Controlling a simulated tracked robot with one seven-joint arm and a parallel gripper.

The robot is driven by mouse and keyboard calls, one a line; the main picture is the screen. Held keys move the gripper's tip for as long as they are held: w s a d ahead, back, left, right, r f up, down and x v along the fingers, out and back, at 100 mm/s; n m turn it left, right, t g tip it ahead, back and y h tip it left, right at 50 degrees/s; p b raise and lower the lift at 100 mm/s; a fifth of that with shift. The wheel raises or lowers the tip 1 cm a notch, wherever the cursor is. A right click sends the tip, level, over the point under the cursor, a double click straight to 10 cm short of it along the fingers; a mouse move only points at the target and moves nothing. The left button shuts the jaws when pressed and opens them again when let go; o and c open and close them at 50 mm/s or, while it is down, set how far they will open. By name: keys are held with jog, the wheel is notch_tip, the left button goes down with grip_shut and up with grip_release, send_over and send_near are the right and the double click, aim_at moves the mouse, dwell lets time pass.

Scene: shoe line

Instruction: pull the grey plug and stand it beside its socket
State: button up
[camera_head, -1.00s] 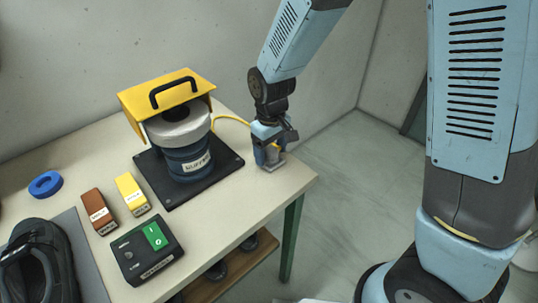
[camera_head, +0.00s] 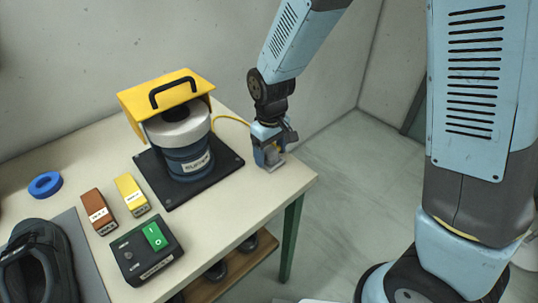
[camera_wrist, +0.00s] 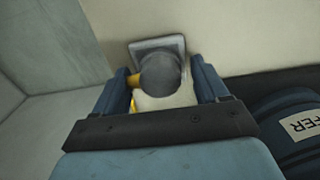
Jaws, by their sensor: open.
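The grey plug (camera_wrist: 162,74) has a rounded top and shows between my gripper's fingers in the wrist view. It stands over its square grey socket (camera_wrist: 142,46), whose far part shows behind it. How deep it sits is hidden. A yellow cable (camera_wrist: 134,82) meets the plug at its left. My gripper (camera_wrist: 161,80) is open, with one finger on each side of the plug and small gaps visible. In the head view my gripper (camera_head: 268,155) points down at the table's right corner, largely hiding the plug. The socket's edge (camera_head: 274,168) shows below it.
The buffer machine (camera_head: 186,160) with a yellow hood (camera_head: 165,92) stands on a black base left of my gripper.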

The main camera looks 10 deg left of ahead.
aim_at(270, 149)
jog(key=shift+c, duration=0.3)
grip_shut()
jog(key=shift+r, duration=2.95)
